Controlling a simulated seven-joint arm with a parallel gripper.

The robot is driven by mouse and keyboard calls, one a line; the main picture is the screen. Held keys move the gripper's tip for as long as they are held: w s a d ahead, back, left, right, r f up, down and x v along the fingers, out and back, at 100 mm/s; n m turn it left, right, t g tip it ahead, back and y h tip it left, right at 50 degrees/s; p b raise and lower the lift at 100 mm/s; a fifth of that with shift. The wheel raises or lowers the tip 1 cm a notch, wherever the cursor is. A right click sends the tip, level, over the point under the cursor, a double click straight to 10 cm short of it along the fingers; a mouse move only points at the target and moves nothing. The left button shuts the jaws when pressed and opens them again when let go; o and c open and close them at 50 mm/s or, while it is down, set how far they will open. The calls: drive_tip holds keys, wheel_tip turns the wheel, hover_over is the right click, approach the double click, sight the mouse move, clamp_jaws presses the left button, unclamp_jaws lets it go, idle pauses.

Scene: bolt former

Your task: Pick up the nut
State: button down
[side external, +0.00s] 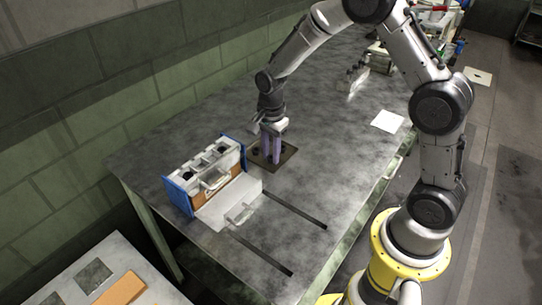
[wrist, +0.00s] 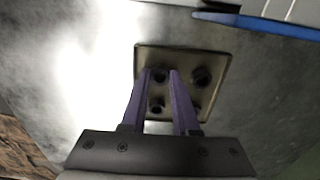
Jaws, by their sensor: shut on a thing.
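A tan square plate (wrist: 222,60) with several dark round nuts on it lies on the table; the plate also shows in the side view (side external: 289,158). My gripper (wrist: 162,72) points down over the plate, its two purple fingers close together. Its fingertips show low at the plate in the side view (side external: 271,161). The fingers are shut on one dark nut (wrist: 161,76) at the plate's upper left in the wrist view. Another nut (wrist: 202,77) sits to its right, clear of the fingers. I cannot tell whether the held nut is off the plate.
A blue-sided box-like machine (side external: 205,176) with a pale front plate stands left of the plate in the side view. Two dark rails (side external: 290,208) run across the table in front. A white sheet (side external: 387,121) lies to the right. The table between is mostly clear.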

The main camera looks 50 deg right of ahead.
drive_tip(key=shift+r, duration=0.15)
drive_tip(key=shift+r, duration=0.2)
drive_tip(key=r, duration=0.3)
drive_tip(key=shift+s+r, duration=0.2)
drive_tip(key=shift+s, duration=0.1)
drive_tip(key=s+a+r, duration=0.1)
drive_tip(key=s+r, duration=0.8)
drive_tip(key=s, duration=0.4)
drive_tip(key=shift+s, duration=0.2)
drive_tip(key=shift+a, duration=0.1)
